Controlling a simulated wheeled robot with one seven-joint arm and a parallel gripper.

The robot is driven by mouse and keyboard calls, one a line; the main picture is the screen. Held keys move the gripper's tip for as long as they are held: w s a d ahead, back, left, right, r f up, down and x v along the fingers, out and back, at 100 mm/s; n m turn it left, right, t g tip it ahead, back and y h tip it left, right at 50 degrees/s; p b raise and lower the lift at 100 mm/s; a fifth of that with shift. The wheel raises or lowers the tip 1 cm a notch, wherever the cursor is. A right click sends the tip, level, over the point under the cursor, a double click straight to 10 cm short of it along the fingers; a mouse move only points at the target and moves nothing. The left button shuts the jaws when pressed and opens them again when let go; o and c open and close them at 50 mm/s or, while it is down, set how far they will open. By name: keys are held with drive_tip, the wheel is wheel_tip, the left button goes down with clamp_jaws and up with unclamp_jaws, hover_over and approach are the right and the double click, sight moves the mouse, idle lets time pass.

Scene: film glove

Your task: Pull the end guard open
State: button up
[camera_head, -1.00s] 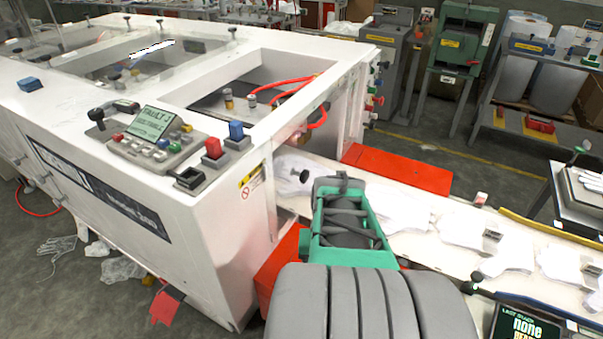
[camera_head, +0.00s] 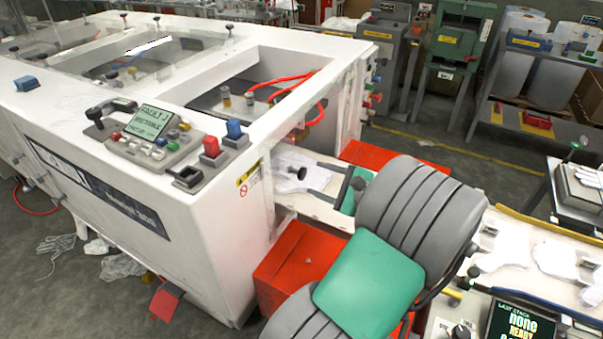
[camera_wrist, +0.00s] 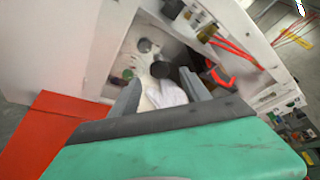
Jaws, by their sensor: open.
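The end guard appears as a clear panel across the opening at the machine's end, but its edges are hard to make out. A small black knob (camera_head: 297,173) stands out in front of that opening. My gripper (camera_head: 314,178) is open, its two grey fingers pointing at the opening, with the knob close to their tips. White gloves (camera_wrist: 160,70) show beyond the fingers.
The white machine (camera_head: 225,205) fills the left, with a control panel (camera_head: 150,145) on top. Red boxes (camera_head: 300,255) flank the conveyor (camera_head: 490,245), which carries gloves. A screen (camera_head: 520,325) stands front right. Orange hoses (camera_head: 310,90) run inside the machine.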

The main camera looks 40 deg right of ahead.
sight(304, 175)
drive_tip(key=x, duration=0.7)
drive_tip(key=shift+w+f+p, duration=0.15)
drive_tip(key=shift+w+p, duration=0.1)
drive_tip(key=shift+p, duration=0.1)
drive_tip(key=shift+c, duration=0.2)
clamp_jaws()
idle(0.7)
